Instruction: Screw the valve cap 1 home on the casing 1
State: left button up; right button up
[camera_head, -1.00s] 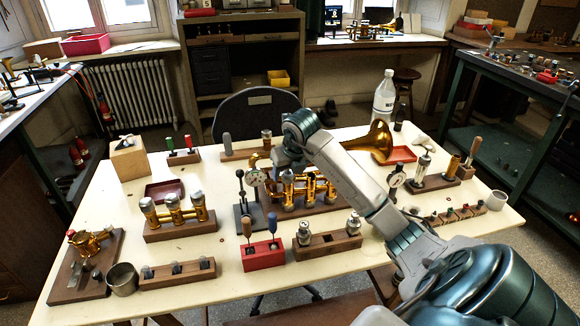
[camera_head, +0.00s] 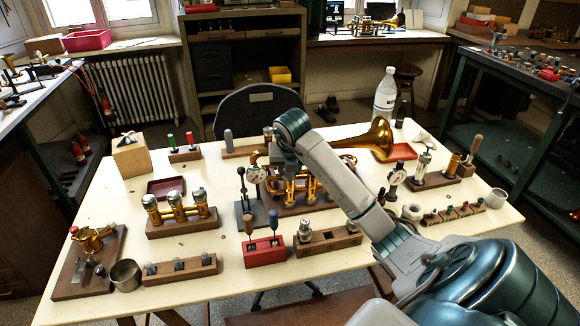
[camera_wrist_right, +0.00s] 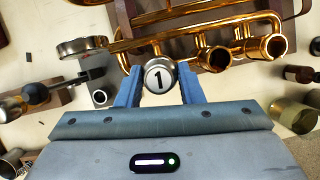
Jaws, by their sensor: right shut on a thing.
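My right gripper (camera_wrist_right: 158,88) is shut on the valve cap 1 (camera_wrist_right: 159,75), a round silver cap with a black "1" facing the wrist camera. The brass horn lies on its wooden base, with its flared bell (camera_head: 368,142) to the right. In the head view the right gripper (camera_head: 288,168) is over the left end of the horn's valve group. Two open brass casings (camera_wrist_right: 215,59) (camera_wrist_right: 277,46) stand right of the cap in the wrist view. Casing 1 is hidden behind the cap, so I cannot tell whether they touch. My left gripper is out of view.
A dial gauge (camera_head: 256,174) on a stand is close left of the gripper. In front stand a red holder (camera_head: 263,252) with two tools and a wooden rack (camera_head: 325,243) with a silver part. A three-valve brass block (camera_head: 180,212) stands left. The front left tabletop has some free room.

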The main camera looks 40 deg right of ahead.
jog(key=shift+m, duration=0.8)
jog(key=o, duration=1.1)
jog(key=shift+h, duration=0.3)
jog(key=shift+o, duration=0.2)
